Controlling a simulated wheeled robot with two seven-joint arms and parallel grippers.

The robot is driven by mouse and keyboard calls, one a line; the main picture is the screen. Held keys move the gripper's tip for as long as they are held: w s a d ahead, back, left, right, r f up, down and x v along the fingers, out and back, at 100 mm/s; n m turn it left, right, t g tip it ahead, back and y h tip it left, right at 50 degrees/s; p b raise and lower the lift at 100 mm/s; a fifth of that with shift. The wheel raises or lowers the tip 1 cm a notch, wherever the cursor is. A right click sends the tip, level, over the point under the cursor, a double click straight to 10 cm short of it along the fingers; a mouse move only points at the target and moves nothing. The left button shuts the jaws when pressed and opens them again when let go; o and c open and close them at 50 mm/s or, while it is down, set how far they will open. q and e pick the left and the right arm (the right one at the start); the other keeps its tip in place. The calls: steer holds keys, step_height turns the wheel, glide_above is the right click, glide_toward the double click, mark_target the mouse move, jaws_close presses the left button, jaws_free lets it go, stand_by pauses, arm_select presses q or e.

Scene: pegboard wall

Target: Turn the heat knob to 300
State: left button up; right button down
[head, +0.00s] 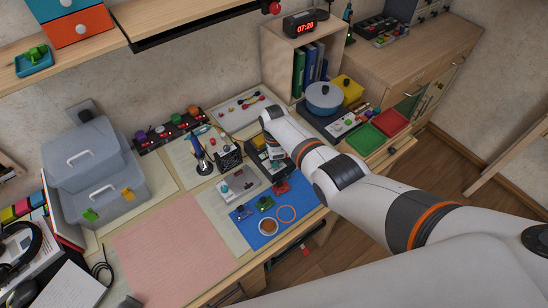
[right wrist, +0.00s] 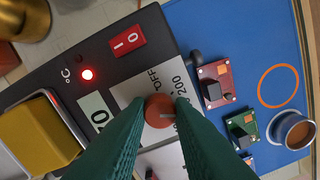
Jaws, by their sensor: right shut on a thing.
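The heat knob (right wrist: 158,110) is a round orange-red knob on a pale dial plate of a black soldering station (right wrist: 62,82). The dial shows "OFF" and "200"; other marks are hidden behind my fingers, and no 300 mark can be read. My right gripper (right wrist: 160,118) is shut on the knob, with a dark green finger on each side. A thin mark shows on the knob's face, pointing right in the wrist view. In the head view my right gripper (head: 277,155) is over the station (head: 257,141), which it partly covers. My left gripper is not in view.
By the knob are a red rocker switch (right wrist: 127,40), a lit red light (right wrist: 87,74) and a yellow sponge (right wrist: 38,136). A blue mat (head: 241,226) beside it holds small circuit boards, an orange ring (head: 286,214) and a round cup (head: 267,227). The pink mat (head: 165,250) is bare.

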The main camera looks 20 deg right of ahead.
steer(key=shift+d, duration=0.1)
stand_by(0.3)
steer(key=c, duration=1.3)
jaws_free()
steer(key=shift+o, duration=0.2)
steer(key=shift+r, duration=0.1)
steer(key=shift+r, duration=0.35)
step_height(320, 180, up, 4)
steer(key=shift+r+p, duration=0.1)
steer(key=shift+p, duration=0.8)
step_height(320, 180, up, 7)
